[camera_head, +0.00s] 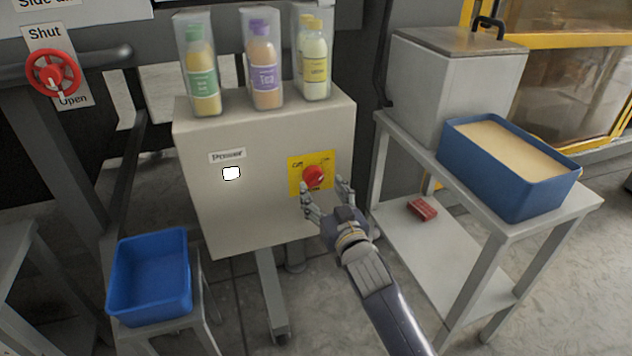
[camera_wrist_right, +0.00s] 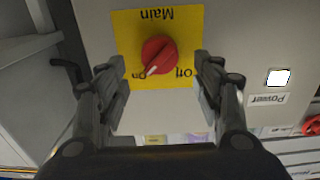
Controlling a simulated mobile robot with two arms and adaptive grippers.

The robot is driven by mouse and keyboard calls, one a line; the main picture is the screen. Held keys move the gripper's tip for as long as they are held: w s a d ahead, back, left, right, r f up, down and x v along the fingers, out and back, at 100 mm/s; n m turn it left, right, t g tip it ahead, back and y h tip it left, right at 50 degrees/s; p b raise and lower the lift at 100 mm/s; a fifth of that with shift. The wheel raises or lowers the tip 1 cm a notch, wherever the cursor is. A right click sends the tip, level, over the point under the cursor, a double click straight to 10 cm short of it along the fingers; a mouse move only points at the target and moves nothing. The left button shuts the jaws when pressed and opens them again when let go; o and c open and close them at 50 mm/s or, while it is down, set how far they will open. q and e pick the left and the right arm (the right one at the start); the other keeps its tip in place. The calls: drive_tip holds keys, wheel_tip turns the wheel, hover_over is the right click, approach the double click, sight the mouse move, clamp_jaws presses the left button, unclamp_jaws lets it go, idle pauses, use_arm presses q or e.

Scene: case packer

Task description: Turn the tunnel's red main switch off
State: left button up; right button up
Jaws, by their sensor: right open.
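The red main switch (camera_head: 314,176) is a round knob on a yellow plate (camera_head: 297,185) on the front of a grey cabinet (camera_head: 215,205). In the right wrist view, which is upside down, the knob (camera_wrist_right: 158,52) has a white mark pointing at the "On" label. "Off" is printed on the other side. My right gripper (camera_head: 325,184) is open, its fingers on either side of the knob and apart from it. My left gripper is not in view.
A white lamp (camera_head: 231,173) labelled "Power" is on the cabinet front. Several bottles in clear sleeves stand on top. A blue bin (camera_head: 122,281) is at lower left. A trolley with a blue tub (camera_head: 500,188) stands right. A red handwheel (camera_head: 53,73) is upper left.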

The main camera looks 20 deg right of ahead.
sight(316, 180)
drive_tip(key=shift+w+b, duration=0.35)
drive_tip(key=shift+w, duration=2.1)
drive_tip(key=shift+c, duration=0.3)
drive_tip(key=c, duration=1)
